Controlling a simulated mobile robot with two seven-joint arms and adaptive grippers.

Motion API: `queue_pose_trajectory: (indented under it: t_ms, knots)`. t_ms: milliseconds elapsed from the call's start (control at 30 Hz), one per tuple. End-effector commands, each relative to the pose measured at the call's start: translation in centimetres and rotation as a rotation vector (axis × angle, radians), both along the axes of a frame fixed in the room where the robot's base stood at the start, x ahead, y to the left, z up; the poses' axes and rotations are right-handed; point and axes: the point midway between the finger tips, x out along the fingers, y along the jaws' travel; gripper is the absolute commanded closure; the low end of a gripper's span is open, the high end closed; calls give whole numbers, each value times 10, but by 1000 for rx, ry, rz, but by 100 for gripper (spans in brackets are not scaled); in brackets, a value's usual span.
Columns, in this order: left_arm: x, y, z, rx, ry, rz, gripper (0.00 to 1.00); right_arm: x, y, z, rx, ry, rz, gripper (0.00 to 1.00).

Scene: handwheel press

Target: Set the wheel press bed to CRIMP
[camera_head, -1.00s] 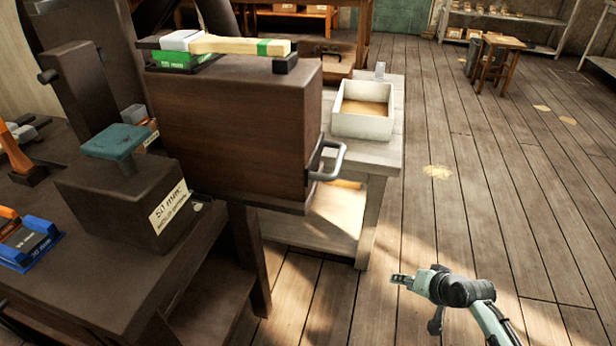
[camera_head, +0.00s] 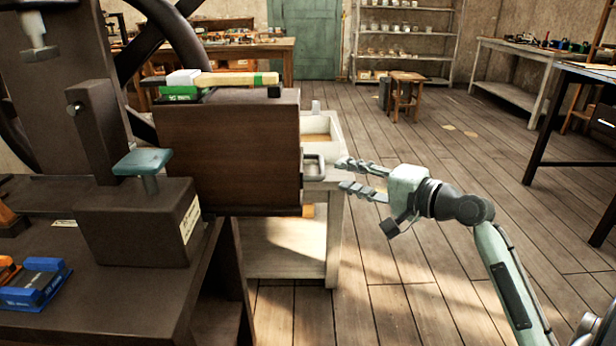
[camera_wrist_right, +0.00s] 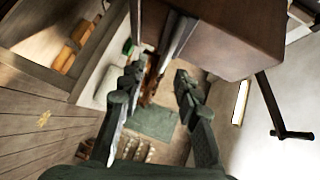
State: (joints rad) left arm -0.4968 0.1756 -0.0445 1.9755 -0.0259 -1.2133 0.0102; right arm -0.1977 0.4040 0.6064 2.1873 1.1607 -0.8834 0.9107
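The press shows at the left in the head view, with a dark handwheel (camera_head: 192,60) behind it and a ram (camera_head: 38,30) at the top left corner. A brown wooden box (camera_head: 225,150) on its right side carries a grey bar handle (camera_head: 314,165). In front of it is a dark block (camera_head: 125,220) with a teal-topped lever (camera_head: 143,164) and a label. The CRIMP mark cannot be read. My right gripper (camera_head: 347,175) is open and empty, fingers pointing left, just right of the bar handle. In the wrist view its two fingers (camera_wrist_right: 160,95) are spread. My left gripper is out of view.
A hammer-like tool (camera_head: 230,79) lies on top of the box. A pale bench (camera_head: 290,250) with a white tray (camera_head: 325,125) stands behind the box. Blue and orange items (camera_head: 35,285) lie at the front left.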

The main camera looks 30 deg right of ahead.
Motion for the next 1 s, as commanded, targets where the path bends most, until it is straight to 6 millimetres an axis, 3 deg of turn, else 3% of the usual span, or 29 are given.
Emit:
queue_pose_trajectory:
  t_ms: [167, 600, 1000]
  knots:
    - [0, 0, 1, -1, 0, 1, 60, 6, 2, 8, 15, -14, 3, 68]
    - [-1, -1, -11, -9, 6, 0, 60, 67, 16, -3, 14, -12, 3, 68]
    - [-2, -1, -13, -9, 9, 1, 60, 74, 18, -5, 12, -11, 3, 70]
